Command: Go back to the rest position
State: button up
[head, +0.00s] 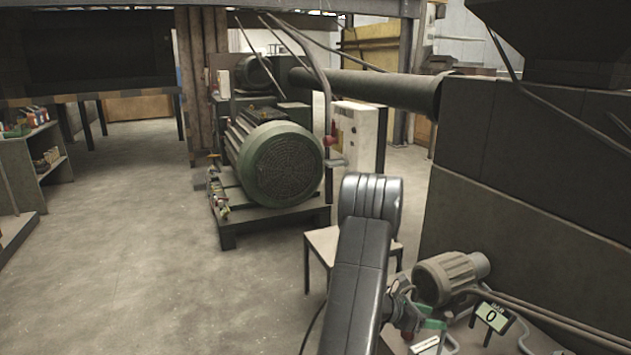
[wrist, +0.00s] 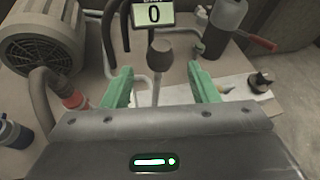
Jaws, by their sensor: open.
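My gripper (wrist: 160,74) shows in the wrist view with its two green fingers spread apart. A dark rounded knob on a thin stalk (wrist: 161,50) shows between and beyond the fingers; I cannot tell whether it touches either one. In the head view my gripper (head: 430,326) is at the lower right, over the work table beside the small motor, and partly hidden by my arm. My arm reaches forward and bends to the right there.
The table (wrist: 95,62) holds a ribbed motor (head: 450,276), a display reading 0 (head: 491,317), a grey bottle (wrist: 225,22) and a red-handled tool (wrist: 258,40). A large green motor (head: 283,164) stands behind. A dark wall (head: 520,190) is at right. Open floor (head: 150,270) lies left.

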jog(key=x, duration=0.6)
jog(key=shift+d+b, duration=0.1)
jog(key=shift+b, duration=0.3)
jog(key=p+v, duration=0.3)
jog(key=v, duration=1.1)
jog(key=b+x, duration=0.3)
jog(key=x, duration=1.1)
jog(key=shift+f, duration=0.1)
jog(key=a, duration=0.3)
jog(key=m+h+b, duration=0.1)
jog(key=h+b, duration=0.3)
send_near(442, 319)
jog(key=s+a+f, duration=0.3)
jog(key=a, duration=0.5)
jog(key=shift+s+a+t, duration=0.2)
jog(key=shift+t, duration=0.2)
